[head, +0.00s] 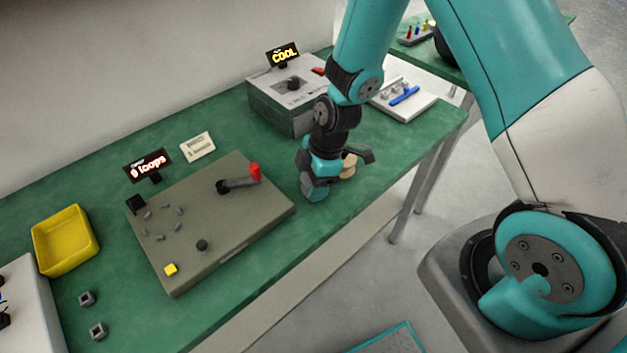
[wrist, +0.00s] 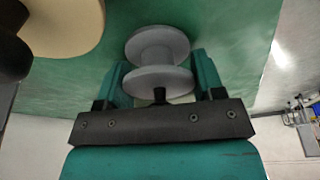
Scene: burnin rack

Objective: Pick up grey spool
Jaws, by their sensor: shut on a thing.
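The grey spool (wrist: 160,80) shows in the wrist view, with two round flanges and a narrower core. It sits between the two teal fingers of my gripper (wrist: 162,82), which is shut on it. Green table surface lies behind the spool. In the head view my gripper (head: 316,188) is low at the front edge of the green table, to the right of the grey-brown board. The spool is mostly hidden there by my gripper.
A tan round thing (head: 349,165) stands right beside my gripper; it also shows in the wrist view (wrist: 62,25). A grey box (head: 285,105) with a COOL sign is behind. The board (head: 215,245) with a red-tipped lever is left. A yellow tray (head: 66,240) is far left.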

